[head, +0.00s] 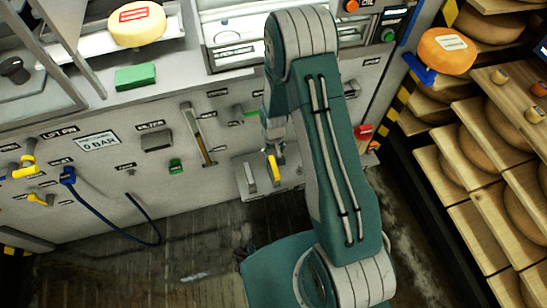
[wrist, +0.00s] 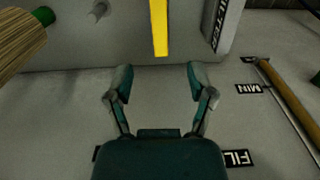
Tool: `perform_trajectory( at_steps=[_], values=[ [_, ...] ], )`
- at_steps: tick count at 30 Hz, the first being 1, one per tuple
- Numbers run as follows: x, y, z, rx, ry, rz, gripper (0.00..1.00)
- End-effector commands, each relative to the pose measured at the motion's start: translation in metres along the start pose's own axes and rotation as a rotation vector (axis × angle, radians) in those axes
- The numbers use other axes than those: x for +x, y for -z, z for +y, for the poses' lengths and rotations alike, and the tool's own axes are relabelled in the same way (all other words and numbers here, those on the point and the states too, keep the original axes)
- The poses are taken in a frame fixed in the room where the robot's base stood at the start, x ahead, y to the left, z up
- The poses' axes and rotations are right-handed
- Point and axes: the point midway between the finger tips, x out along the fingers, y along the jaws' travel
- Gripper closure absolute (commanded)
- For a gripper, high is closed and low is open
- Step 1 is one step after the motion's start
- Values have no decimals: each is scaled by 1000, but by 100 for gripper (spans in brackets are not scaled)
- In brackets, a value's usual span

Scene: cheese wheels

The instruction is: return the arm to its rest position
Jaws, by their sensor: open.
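My arm, green with grey joints, rises in the middle of the head view and bends down toward the grey machine panel (head: 110,195). My gripper (wrist: 160,82) is open and empty in the wrist view, its two fingers spread in front of the panel. A yellow lever (wrist: 160,25) lies beyond the fingertips, in line with the gap and apart from them. In the head view the yellow lever (head: 274,168) shows just below my gripper (head: 275,148), which is small and partly hard to make out there.
A sight-glass tube (head: 198,135) and a black filter handle (head: 157,141) are left of the gripper. A blue hose (head: 105,217) hangs lower left. Cheese racks (head: 470,150) stand at right, with an orange wheel (head: 446,50) on a blue bracket. A yellow wheel (head: 136,22) sits upper left.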

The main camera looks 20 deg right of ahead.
Motion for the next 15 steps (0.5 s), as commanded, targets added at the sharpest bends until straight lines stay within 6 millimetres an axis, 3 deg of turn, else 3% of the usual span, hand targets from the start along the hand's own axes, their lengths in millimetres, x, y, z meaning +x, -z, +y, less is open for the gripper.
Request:
perform_trajectory(
  at_steps=[4, 15],
  values=[
    [-10, -1, 0, 0, 0, -1, 30],
    [-10, -1, 0, 0, 0, -1, 30]
  ],
)
